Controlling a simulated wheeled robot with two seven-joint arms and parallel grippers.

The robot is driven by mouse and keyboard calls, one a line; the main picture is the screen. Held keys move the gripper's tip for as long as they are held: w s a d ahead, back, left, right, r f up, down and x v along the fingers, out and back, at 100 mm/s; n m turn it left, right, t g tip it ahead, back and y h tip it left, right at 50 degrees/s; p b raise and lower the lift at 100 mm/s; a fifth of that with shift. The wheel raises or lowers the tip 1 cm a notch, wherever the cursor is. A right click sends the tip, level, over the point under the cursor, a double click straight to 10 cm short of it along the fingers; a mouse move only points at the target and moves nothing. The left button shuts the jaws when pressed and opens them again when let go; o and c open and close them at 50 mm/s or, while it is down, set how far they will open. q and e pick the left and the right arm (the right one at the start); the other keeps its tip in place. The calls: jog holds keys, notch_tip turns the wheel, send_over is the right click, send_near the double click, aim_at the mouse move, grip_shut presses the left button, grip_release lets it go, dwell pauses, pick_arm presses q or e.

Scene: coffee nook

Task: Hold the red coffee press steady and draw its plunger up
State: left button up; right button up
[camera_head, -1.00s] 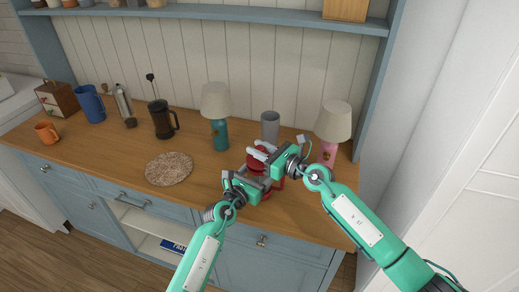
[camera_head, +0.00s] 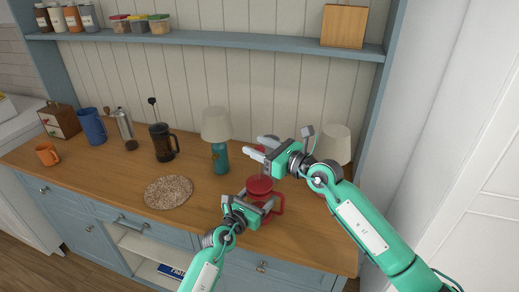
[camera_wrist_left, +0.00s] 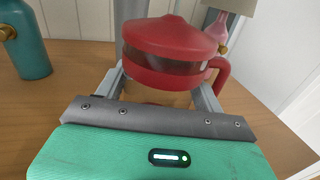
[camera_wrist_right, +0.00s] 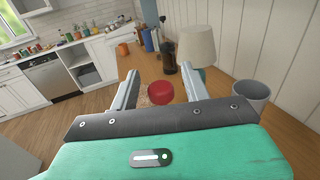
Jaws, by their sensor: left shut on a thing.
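The red coffee press (camera_head: 261,186) stands upright on the wooden counter, its handle to the right. In the left wrist view its red lid (camera_wrist_left: 170,38) and band sit between the fingers. My left gripper (camera_head: 252,203) is shut on the press body below the lid. My right gripper (camera_head: 261,147) is above the press, fingers apart and pointing left. In the right wrist view a round red top (camera_wrist_right: 160,92) shows between the fingers, with gaps on both sides; I cannot tell if it is knob or lid. The plunger rod is not clearly seen.
A teal lamp (camera_head: 219,157) stands left of the press; a pink lamp (camera_head: 333,145) is partly hidden behind my right arm. A black press (camera_head: 162,142) and woven mat (camera_head: 168,192) are further left.

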pick_arm(q)
jog(key=shift+f, duration=0.1)
pick_arm(e)
jog(key=shift+f, duration=0.15)
jog(key=shift+s+d, duration=0.2)
jog(key=shift+d, duration=0.05)
jog(key=v, duration=1.1)
jog(key=shift+s+d, duration=0.1)
pick_arm(q)
jog(key=o, duration=1.2)
jog(key=shift+o, duration=0.2)
